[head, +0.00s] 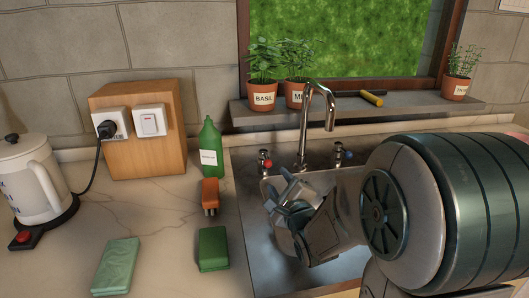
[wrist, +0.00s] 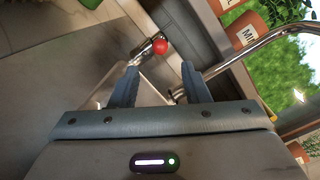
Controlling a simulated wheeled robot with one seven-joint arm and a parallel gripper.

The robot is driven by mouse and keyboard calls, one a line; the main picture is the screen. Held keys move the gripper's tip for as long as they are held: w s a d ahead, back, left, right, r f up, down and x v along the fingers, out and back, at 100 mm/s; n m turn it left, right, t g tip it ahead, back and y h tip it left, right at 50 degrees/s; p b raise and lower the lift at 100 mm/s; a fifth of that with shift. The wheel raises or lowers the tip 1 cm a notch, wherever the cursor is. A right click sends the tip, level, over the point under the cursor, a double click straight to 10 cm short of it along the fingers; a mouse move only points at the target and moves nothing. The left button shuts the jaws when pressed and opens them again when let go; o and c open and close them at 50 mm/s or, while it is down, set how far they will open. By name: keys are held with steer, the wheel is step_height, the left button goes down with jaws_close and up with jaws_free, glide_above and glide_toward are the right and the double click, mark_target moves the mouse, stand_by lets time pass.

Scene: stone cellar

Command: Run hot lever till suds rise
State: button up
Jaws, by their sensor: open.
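The hot lever (head: 264,160) has a red end and stands at the sink's back left, left of the curved chrome tap (head: 318,92). In the wrist view its red knob (wrist: 160,47) lies just beyond and between my fingertips. My gripper (head: 277,188) is open and empty over the sink, in front of the lever; the fingers (wrist: 160,70) show a gap with no contact that I can see. The metal sink (head: 256,262) is partly hidden by my arm. No water stream or suds show in the visible parts.
The blue-ended lever (head: 341,156) is right of the tap. Potted herbs (head: 263,80) and a hammer (head: 371,97) are on the sill. A kettle (head: 30,180) is far left.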

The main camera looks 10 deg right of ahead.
mark_target(270, 166)
steer(key=shift+w+a+r+p, duration=0.15)
steer(key=shift+w+p, duration=1.45)
steer(key=shift+p, duration=0.95)
steer(key=w, duration=0.8)
steer(key=shift+a, duration=0.35)
steer(key=shift+f, duration=0.2)
jaws_close()
